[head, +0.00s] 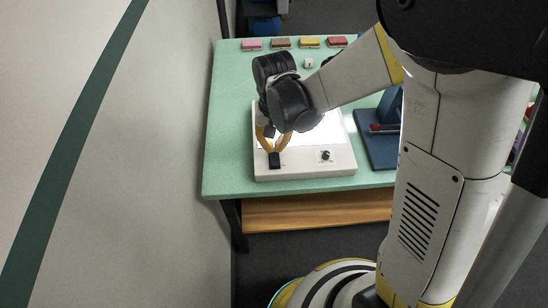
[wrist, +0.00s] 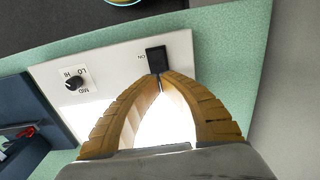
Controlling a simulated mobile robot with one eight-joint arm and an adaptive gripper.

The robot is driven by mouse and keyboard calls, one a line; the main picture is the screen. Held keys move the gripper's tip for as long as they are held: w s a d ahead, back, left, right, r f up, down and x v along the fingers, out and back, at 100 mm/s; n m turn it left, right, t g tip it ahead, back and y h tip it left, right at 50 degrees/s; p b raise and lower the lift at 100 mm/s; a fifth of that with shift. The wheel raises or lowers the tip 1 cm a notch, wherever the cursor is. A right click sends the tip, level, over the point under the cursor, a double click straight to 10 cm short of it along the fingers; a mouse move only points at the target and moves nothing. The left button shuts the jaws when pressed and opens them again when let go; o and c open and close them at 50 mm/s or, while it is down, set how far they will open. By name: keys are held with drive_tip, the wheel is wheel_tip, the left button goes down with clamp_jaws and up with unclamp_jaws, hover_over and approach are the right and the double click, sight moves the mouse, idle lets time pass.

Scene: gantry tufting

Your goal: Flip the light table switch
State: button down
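The light table (head: 300,171) is a white box with a bright white panel, lying on the green tabletop. Its switch (head: 274,160) is a black rocker near the front left corner; in the wrist view the switch (wrist: 156,59) has "ON" printed beside it. My gripper (head: 272,149) has tan segmented fingers. In the wrist view the fingertips of my gripper (wrist: 160,80) meet, with nothing between them. The tips are right at the edge of the switch; I cannot tell whether they touch it. The rocker's tilt is not clear.
A black knob (head: 325,156) sits on the panel right of the switch, with dial labels in the wrist view. A dark blue stand (head: 378,150) is to the right. Several coloured blocks (head: 281,43) line the back edge. A wall (head: 170,150) rises at the left.

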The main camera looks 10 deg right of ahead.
sight(275, 154)
drive_tip(key=shift+f+b, duration=1.25)
drive_tip(key=shift+f, duration=0.2)
idle(0.5)
drive_tip(key=shift+r+p, duration=2.45)
drive_tip(key=shift+r, duration=1.1)
drive_tip(key=shift+d+r, duration=0.15)
drive_tip(key=s+d+r+t+b, duration=0.3)
drive_tip(key=s+d+b, duration=0.1)
drive_tip(key=s+d, duration=0.1)
drive_tip(key=s+d+r+t+b, duration=0.4)
drive_tip(key=s+d, duration=0.2)
drive_tip(key=d, duration=0.2)
drive_tip(key=shift+r, duration=0.15)
